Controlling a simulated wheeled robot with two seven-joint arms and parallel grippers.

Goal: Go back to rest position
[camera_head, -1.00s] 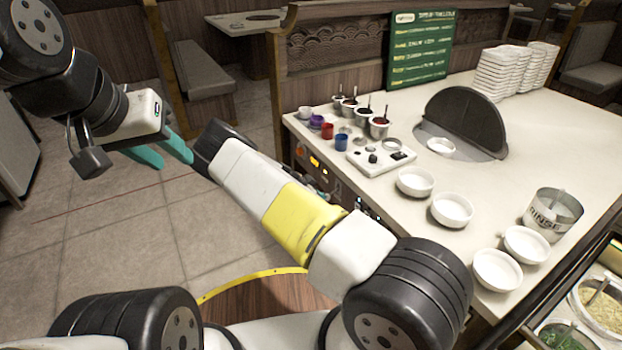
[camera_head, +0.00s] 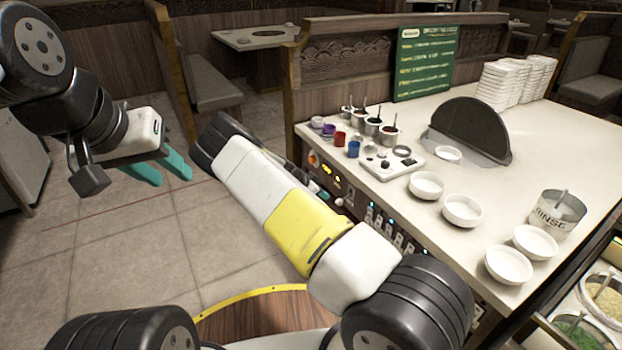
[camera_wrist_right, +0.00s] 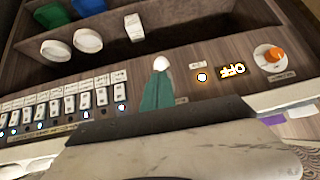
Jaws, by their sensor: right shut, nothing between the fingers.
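My left gripper (camera_head: 161,169) hangs over the tiled floor at the left of the head view, with its two teal fingers apart and nothing between them. My right arm reaches forward across the middle of the head view, and its gripper is mostly hidden behind the arm. In the right wrist view my right gripper (camera_wrist_right: 157,92) shows teal fingers shut together and empty. It is in front of the counter's wooden front panel, close to a white knob (camera_wrist_right: 161,63). I cannot tell whether it touches the panel.
The white counter (camera_head: 400,220) fills the right, carrying sauce pots, cups and several white bowls (camera_head: 462,211). The panel has a row of switches (camera_wrist_right: 70,102) and an orange knob (camera_wrist_right: 273,54). Open floor (camera_head: 130,240) lies at the left.

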